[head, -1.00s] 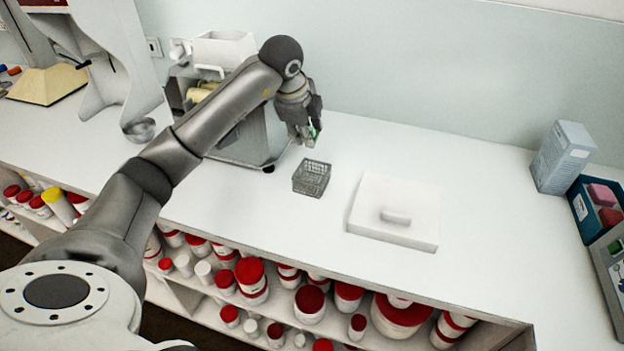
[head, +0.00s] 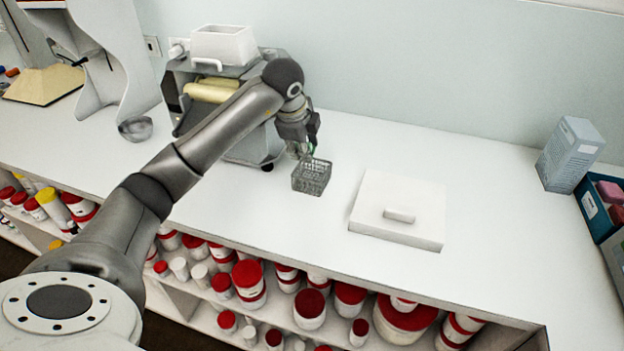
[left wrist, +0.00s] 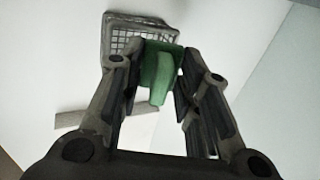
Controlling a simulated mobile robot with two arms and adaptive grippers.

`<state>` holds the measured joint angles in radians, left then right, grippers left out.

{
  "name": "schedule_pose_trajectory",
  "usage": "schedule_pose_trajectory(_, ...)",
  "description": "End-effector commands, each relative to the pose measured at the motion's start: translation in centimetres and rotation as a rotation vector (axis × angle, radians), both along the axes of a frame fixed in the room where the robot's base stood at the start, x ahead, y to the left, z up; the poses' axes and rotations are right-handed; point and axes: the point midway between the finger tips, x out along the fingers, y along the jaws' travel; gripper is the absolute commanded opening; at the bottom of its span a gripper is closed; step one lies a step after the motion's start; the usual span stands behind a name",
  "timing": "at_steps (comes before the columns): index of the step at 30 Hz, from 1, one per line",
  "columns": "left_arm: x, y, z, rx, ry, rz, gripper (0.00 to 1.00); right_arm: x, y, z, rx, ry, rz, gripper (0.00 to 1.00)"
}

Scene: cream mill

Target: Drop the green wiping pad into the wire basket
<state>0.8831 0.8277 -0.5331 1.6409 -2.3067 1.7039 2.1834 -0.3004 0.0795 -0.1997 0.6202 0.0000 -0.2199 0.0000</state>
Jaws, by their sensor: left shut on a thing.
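The wire basket (head: 311,177) is a small grey mesh box on the white counter, right of the mill. It also shows at the top of the left wrist view (left wrist: 118,32). My left gripper (head: 304,152) is just behind and above the basket. In the left wrist view my left gripper (left wrist: 160,75) is shut on the green wiping pad (left wrist: 158,72), which hangs between the fingertips and overlaps the basket's edge in the picture. My right gripper is not in view.
A white slab with a handle (head: 398,232) lies right of the basket. The grey mill (head: 250,140) with cream rollers stands to the left. A metal bowl (head: 136,129) sits farther left. Shelves of red-lidded jars (head: 310,303) are below the counter. Free counter lies behind the slab.

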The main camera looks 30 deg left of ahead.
Motion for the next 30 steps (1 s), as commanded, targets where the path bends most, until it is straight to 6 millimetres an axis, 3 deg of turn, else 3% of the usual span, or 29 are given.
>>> schedule_pose_trajectory(2,0.0,0.0,0.1,0.000,0.000,0.000,0.12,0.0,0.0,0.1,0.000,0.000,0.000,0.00)
schedule_pose_trajectory(3,0.0,0.0,0.1,0.000,0.000,0.000,0.33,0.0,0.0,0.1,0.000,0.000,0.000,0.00)
schedule_pose_trajectory(9,0.0,0.0,0.1,0.000,0.000,0.000,0.56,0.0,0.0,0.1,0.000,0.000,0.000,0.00)
schedule_pose_trajectory(20,-0.1,0.0,0.4,0.001,-0.001,-0.001,0.56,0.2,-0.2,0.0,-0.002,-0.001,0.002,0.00)
schedule_pose_trajectory(23,-0.5,-0.1,1.5,0.001,-0.004,-0.002,0.56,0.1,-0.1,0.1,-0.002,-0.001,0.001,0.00)
schedule_pose_trajectory(30,-2.5,-0.6,6.1,0.002,-0.005,-0.001,0.56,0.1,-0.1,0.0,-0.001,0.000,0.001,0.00)
